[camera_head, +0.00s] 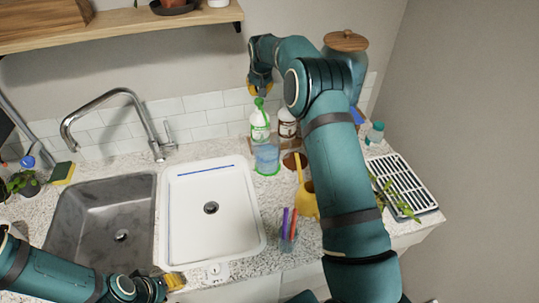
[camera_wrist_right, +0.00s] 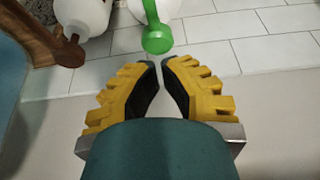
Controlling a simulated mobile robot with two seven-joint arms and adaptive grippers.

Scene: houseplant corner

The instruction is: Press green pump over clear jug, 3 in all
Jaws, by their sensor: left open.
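The green pump (camera_head: 259,102) tops a pale bottle with a green label (camera_head: 260,122) at the back of the counter. The clear jug (camera_head: 267,158), bluish with a green base, stands just in front of it. My right gripper (camera_head: 260,88) is just above the pump, fingers pointing down. In the right wrist view the green pump (camera_wrist_right: 157,38) lies just beyond the fingertips (camera_wrist_right: 160,63); contact cannot be told. A narrow gap shows between these fingers, with nothing held. My left gripper (camera_head: 174,281) is open and empty at the front edge, partly hidden.
A brown-topped white bottle (camera_head: 287,124) stands beside the green one. A yellow watering can (camera_head: 304,195), a cup of pens (camera_head: 289,230) and a drying rack (camera_head: 403,186) are to the right. The white sink (camera_head: 240,222) is empty. A wooden shelf (camera_head: 130,22) hangs above.

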